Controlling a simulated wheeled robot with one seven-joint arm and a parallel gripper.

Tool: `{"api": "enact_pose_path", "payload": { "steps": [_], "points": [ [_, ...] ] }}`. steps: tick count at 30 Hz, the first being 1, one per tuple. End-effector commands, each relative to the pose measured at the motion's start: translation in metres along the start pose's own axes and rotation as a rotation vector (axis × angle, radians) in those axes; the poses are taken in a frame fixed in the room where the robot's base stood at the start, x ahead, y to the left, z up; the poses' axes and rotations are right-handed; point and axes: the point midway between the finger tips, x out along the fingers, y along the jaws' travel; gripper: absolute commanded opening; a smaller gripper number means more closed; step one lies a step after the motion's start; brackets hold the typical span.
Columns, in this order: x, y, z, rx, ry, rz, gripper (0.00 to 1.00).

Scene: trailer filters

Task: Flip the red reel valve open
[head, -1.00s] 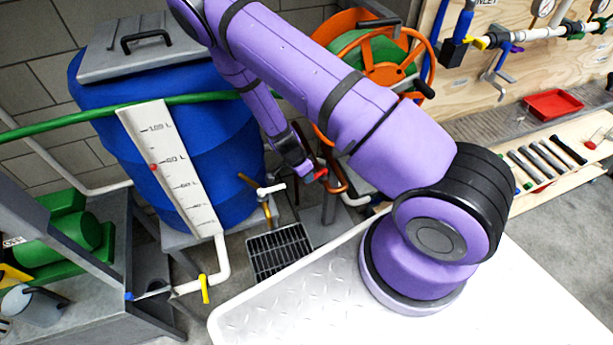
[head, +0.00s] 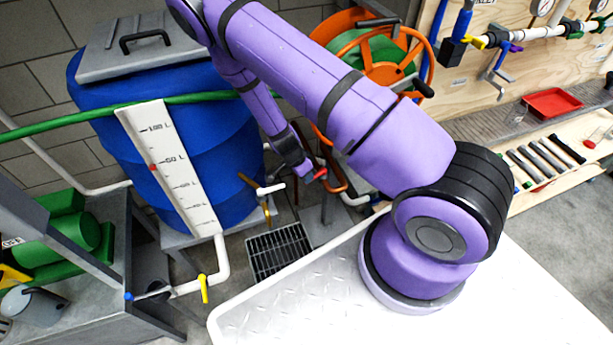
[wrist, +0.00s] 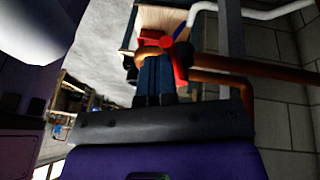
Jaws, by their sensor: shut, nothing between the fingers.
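The red reel valve handle (head: 320,174) shows at the end of my arm in the head view, on a copper pipe (head: 335,182) below the hose reel. In the wrist view the red handle (wrist: 180,62) is just right of my fingertips, very close to them. I cannot tell whether they touch. The copper pipe (wrist: 215,80) runs off to the right behind it. My gripper (wrist: 155,68) is shut, with its dark blue fingers together and nothing between them. In the head view my gripper (head: 306,170) is small and partly hidden by its own wrist.
The orange hose reel (head: 375,50) stands behind my arm. A floor grate (head: 280,252) lies below. A wooden bench with tools (head: 545,160) is at the right.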

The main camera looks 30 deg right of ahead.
Motion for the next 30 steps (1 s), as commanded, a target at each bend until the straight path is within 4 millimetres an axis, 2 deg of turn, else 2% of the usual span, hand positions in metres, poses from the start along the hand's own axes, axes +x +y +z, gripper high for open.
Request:
{"api": "enact_pose_path", "payload": {
  "steps": [23, 30],
  "points": [
    [0.0003, -0.0002, -0.0002, 0.000, 0.000, 0.000, 0.00],
    [0.0001, -0.0068, -0.0037, 0.001, 0.001, 0.000, 0.00]
  ]
}}
